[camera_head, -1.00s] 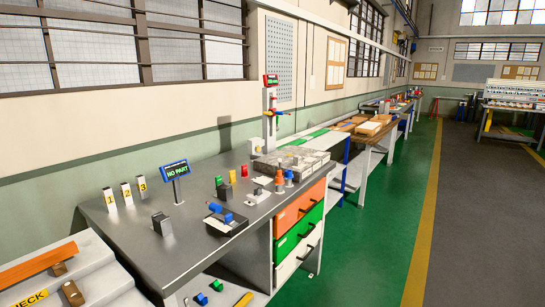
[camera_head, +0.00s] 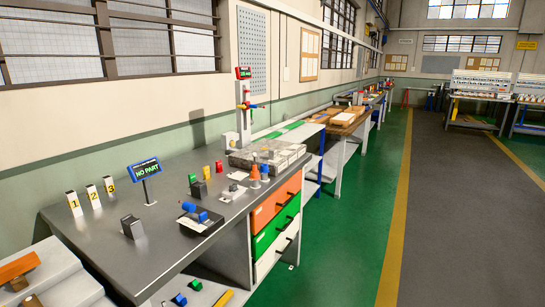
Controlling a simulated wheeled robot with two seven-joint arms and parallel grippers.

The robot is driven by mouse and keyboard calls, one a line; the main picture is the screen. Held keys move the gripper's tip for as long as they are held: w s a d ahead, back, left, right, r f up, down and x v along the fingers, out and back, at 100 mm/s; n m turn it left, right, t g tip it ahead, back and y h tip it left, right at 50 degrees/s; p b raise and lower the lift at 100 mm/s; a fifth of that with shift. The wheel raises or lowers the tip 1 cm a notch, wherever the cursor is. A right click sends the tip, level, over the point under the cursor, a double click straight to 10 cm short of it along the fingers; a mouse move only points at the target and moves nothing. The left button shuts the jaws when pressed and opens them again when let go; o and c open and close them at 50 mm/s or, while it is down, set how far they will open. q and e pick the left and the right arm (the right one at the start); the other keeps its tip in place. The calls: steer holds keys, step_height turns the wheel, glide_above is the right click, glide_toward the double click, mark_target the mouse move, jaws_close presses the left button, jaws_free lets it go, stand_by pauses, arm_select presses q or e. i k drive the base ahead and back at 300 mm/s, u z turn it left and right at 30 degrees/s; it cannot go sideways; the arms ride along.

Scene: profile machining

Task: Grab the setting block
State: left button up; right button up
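A grey metal workbench (camera_head: 170,236) fills the left and centre of the view. A small dark grey block (camera_head: 132,228) stands upright near its front left edge. Another small dark block (camera_head: 198,190) stands farther back, close to a yellow piece. No readable label marks either one as the setting block, so I cannot tell which it is. A dark fixture with a blue part (camera_head: 200,218) sits between them, nearer the right edge. Neither of my grippers is in view.
A "NO PART" display (camera_head: 144,168) and white markers numbered 1, 2 and 3 (camera_head: 92,195) stand at the back left. Drawers (camera_head: 276,233) face the open green floor (camera_head: 345,240).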

mark_target(271, 152)
steer(key=z, duration=0.45)
steer(key=k, duration=0.5)
steer(key=z, duration=1.15)
steer(key=i, duration=2.7)
steer(key=u, duration=0.15)
steer(key=i, duration=1.7)
steer(key=u, duration=1.8)
steer(key=i, duration=1.2)
steer(key=u, duration=1)
